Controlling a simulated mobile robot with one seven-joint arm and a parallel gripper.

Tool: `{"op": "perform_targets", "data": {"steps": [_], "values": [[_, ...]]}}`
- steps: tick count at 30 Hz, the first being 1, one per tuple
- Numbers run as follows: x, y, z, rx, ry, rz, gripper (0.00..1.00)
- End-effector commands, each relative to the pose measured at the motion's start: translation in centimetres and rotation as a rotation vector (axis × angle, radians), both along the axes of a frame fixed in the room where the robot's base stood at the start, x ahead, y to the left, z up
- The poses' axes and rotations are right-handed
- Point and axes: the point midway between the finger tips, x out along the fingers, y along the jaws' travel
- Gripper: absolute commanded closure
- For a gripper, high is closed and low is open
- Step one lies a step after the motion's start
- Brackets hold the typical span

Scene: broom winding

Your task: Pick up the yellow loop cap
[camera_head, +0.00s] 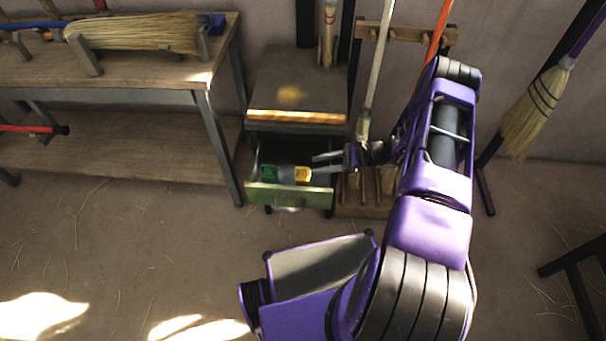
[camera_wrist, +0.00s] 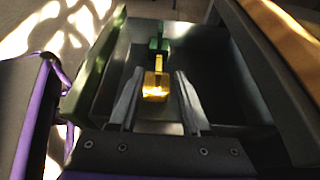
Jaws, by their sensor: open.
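The yellow loop cap (camera_head: 302,174) lies inside the open drawer (camera_head: 287,196), at the right of a green piece. In the wrist view the yellow loop cap (camera_wrist: 156,84) shows between the far ends of my fingers, with its thin upright part pointing away from me. My gripper (camera_head: 322,163) reaches into the drawer from the right. In the wrist view my gripper (camera_wrist: 157,90) is open, with one finger on each side of the cap and a gap visible near each. Whether the fingers touch the cap, I cannot tell.
A green piece (camera_wrist: 158,42) stands in the drawer just beyond the yellow cap. The drawer's green front and dark side walls enclose my fingers. A workbench (camera_head: 130,75) with a broom stands at the left, and a rack (camera_head: 405,32) with long handles is behind.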

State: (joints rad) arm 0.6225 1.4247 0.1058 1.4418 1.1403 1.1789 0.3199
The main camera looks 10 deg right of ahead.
Motion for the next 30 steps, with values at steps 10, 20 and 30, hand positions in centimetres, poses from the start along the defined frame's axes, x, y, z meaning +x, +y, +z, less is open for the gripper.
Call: {"op": "perform_targets", "data": {"steps": [10, 20, 30], "values": [[0.6, 2.8, -1.5, 0.0, 0.001, 0.003, 0.53], [1.3, 4.8, -2.4, -0.001, -0.001, 0.0, 0.53], [1.3, 4.8, -2.3, -0.001, -0.001, 0.0, 1.0]]}}
